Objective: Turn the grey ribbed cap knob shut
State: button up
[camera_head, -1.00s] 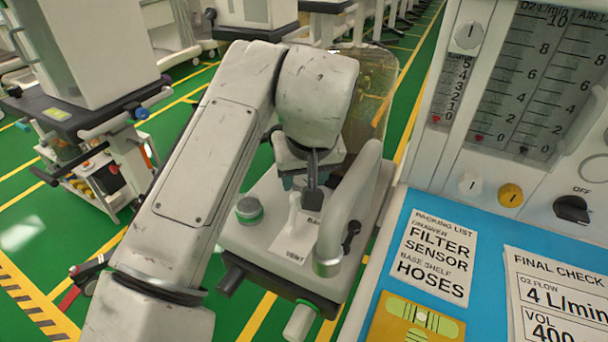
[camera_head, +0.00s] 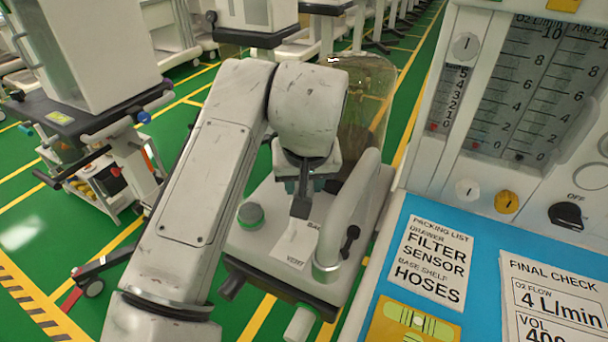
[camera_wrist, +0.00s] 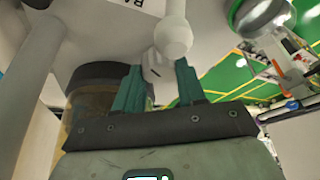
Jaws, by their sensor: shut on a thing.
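The grey cap knob (camera_head: 250,214) with a green ring stands at the left of the grey-white machine top. It also shows at the upper right of the wrist view (camera_wrist: 264,16), apart from the fingers; its ribs are too small to make out. My gripper (camera_head: 301,206) is to the right of the knob, low over the BAG/VENT label. In the wrist view, my two green fingers (camera_wrist: 158,72) are on either side of a white ball-ended lever (camera_wrist: 172,36). They appear shut on it; the contact is partly hidden. In the head view, my gripper hides the lever.
A curved pale post (camera_head: 352,205) with a black side knob stands right of my gripper. A clear canister (camera_head: 372,85) stands behind. A blue worktop (camera_head: 398,215) with printed cards lies at the right. A white label (camera_head: 291,248) lies in front.

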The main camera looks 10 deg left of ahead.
jog(key=m+h+p, duration=0.1)
jog(key=m+p, duration=0.1)
jog(key=m+h+p, duration=0.1)
jog(key=m+p, duration=0.2)
jog(key=shift+a+r, duration=0.1)
jog(key=shift+r, duration=0.1)
jog(key=m+h+p, duration=0.1)
jog(key=m, duration=0.2)
jog(key=m+g+h+p, duration=0.1)
jog(key=m, duration=0.1)
jog(key=shift+a+f+m, duration=0.1)
jog(key=shift+a+m, duration=0.05)
jog(key=shift+m, duration=0.25)
jog(key=m, duration=0.2)
jog(key=m+g+h, duration=0.1)
jog(key=m, duration=0.2)
jog(key=shift+w+a+f+g+p, duration=0.1)
jog(key=shift+w+g+p, duration=0.1)
jog(key=shift+g+p, duration=0.15)
jog(key=m+g, duration=0.1)
jog(key=m, duration=0.2)
jog(key=m+g+b, duration=0.1)
jog(key=m, duration=0.2)
jog(key=shift+w+h, duration=0.1)
jog(key=shift+h, duration=0.2)
jog(key=shift+m, duration=0.3)
jog(key=o, duration=0.8)
jog(key=p+v, duration=0.2)
jog(key=v, duration=0.9)
jog(key=shift+w, duration=0.1)
